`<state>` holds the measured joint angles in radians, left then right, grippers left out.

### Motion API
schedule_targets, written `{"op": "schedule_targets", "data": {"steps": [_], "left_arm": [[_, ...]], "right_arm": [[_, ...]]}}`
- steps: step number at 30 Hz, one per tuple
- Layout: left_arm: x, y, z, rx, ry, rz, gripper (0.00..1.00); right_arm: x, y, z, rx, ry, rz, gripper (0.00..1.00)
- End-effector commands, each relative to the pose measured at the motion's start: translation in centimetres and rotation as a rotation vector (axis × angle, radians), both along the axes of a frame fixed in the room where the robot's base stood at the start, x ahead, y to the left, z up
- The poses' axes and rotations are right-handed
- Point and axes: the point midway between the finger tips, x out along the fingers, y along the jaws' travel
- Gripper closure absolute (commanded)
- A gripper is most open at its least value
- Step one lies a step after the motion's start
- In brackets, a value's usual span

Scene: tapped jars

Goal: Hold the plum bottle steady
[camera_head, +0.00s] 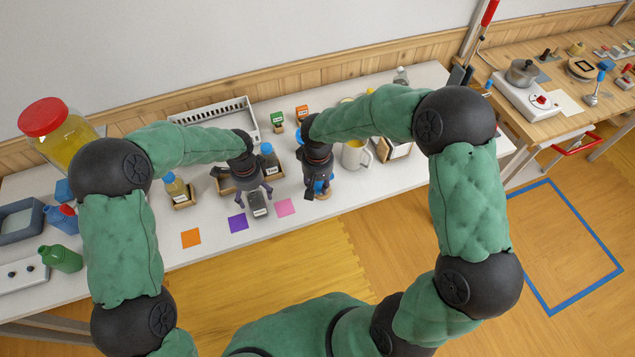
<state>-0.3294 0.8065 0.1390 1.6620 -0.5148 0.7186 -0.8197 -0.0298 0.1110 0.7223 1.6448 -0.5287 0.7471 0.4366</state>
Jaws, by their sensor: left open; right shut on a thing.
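My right gripper (318,194) is shut on a small blue object (322,184), which stands over a round brown patch near the table's front edge. The gripper covers most of this object, so I cannot tell its shape or whether it is the plum bottle. My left gripper (255,192) is open, with its fingers pointing down above a dark grey labelled box (258,206). I cannot make out a clearly plum-coloured bottle. A blue-capped bottle (268,155) stands in a wooden holder behind my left gripper.
A yellow bottle (176,188) stands in a wooden holder to the left. A white mug (354,155) is right of my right gripper. Orange (191,238), purple (238,222) and pink (285,207) squares mark the front of the white table. A large red-lidded jar (62,135) is far left.

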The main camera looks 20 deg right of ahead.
Motion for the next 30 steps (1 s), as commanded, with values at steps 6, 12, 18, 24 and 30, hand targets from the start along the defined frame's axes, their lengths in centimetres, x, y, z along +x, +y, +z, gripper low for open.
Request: {"op": "schedule_targets", "data": {"steps": [6, 12, 18, 24, 30], "left_arm": [[0.0, 0.0, -3.3, 0.001, 0.002, 0.0, 0.18], [0.0, 0.0, -4.8, 0.001, 0.0, 0.0, 0.18], [0.0, 0.0, -5.0, 0.0, 0.0, 0.0, 0.18], [0.0, 0.0, -4.9, 0.0, 0.0, 0.0, 0.37], [0.0, 0.0, -4.9, 0.001, 0.001, 0.0, 0.86]], "right_arm": [[0.0, 0.0, -2.4, 0.0, 0.0, 0.0, 0.79], [0.0, 0.0, -3.4, 0.0, 0.0, 0.0, 0.79], [0.0, 0.0, -3.5, 0.0, -0.001, 0.0, 0.79], [0.0, 0.0, -3.4, 0.0, -0.001, 0.0, 0.79], [0.0, 0.0, -3.4, 0.0, 0.0, 0.0, 0.79]]}}
